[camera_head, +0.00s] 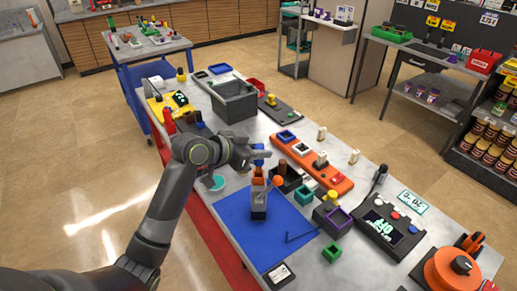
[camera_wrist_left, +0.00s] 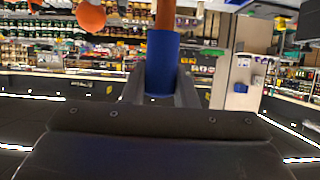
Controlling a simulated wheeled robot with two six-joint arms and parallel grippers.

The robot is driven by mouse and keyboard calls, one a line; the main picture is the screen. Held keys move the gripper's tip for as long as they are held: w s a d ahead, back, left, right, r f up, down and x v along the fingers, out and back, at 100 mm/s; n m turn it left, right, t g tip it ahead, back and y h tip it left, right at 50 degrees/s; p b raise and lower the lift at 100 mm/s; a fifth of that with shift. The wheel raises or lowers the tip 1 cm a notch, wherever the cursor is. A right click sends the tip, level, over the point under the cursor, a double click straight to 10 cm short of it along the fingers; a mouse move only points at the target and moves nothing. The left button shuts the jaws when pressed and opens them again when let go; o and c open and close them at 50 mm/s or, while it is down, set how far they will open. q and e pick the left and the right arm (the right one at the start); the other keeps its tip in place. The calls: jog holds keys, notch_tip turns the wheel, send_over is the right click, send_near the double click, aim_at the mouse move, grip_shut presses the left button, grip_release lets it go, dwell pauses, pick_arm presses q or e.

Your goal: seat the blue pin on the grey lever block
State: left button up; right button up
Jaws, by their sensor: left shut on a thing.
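The blue pin (camera_head: 258,161) is held in my left gripper (camera_head: 262,154). In the left wrist view the blue pin (camera_wrist_left: 162,62) stands between the two fingers, with an orange-brown part (camera_wrist_left: 165,14) in line with its far end. I cannot tell whether pin and block touch. My right gripper is not in view.
The blue mat (camera_head: 235,226) lies around the block, with a blue hex key (camera_head: 300,237) on it. An orange tray (camera_head: 330,180) with blocks stands behind to the right. The mat's left part is clear.

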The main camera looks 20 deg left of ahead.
pick_arm(q)
jog(key=shift+f+b, duration=0.65)
jog(key=shift+f, duration=0.4)
jog(key=shift+f+b, duration=0.35)
jog(key=shift+f, duration=0.45)
dwell(1.3)
jog(key=o, duration=1)
jog(key=shift+o, duration=0.2)
jog(key=shift+r+p, duration=4.1)
jog(key=shift+r, duration=0.45)
